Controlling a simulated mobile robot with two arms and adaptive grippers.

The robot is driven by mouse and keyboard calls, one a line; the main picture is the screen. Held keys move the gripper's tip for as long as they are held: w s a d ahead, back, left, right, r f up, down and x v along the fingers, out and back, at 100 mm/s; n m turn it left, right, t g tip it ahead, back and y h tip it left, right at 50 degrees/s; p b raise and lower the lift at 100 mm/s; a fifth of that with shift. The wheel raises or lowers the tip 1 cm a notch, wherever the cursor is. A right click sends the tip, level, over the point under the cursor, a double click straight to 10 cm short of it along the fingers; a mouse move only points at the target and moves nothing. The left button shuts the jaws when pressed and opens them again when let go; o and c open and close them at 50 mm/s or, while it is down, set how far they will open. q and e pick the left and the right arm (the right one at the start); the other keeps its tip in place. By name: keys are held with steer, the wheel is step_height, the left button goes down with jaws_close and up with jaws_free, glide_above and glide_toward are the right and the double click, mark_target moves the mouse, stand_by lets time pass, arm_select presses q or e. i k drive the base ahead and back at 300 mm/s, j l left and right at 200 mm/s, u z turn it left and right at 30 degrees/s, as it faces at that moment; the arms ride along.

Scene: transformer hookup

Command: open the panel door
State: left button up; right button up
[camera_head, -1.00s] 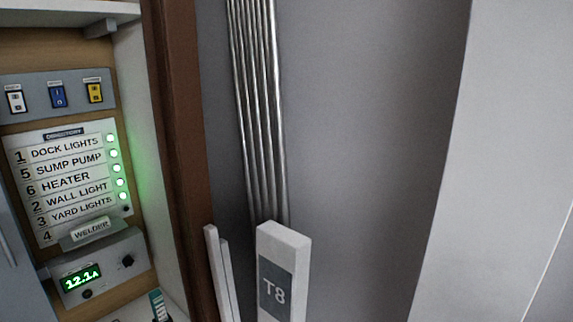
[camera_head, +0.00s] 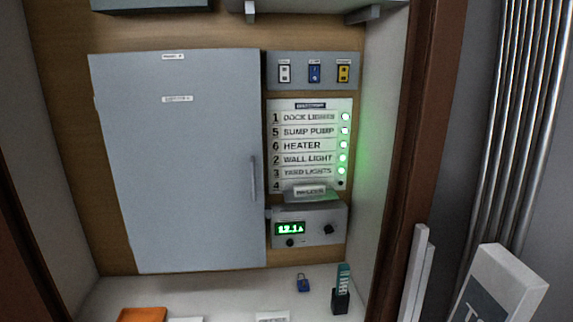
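The grey panel door (camera_head: 180,170) fills the left middle of the head view, set against a wooden back wall. It looks shut. Two small labels sit on its upper part. A slim vertical handle (camera_head: 254,178) is near its right edge. Neither of my grippers is in view, so nothing of mine is seen touching the door.
Right of the door are a switch plate (camera_head: 314,72), a lit directory board (camera_head: 310,145) and a meter box (camera_head: 308,223). A brown frame post (camera_head: 415,150) borders the right.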

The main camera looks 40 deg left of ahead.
mark_target(181, 129)
steer(key=u, duration=1.95)
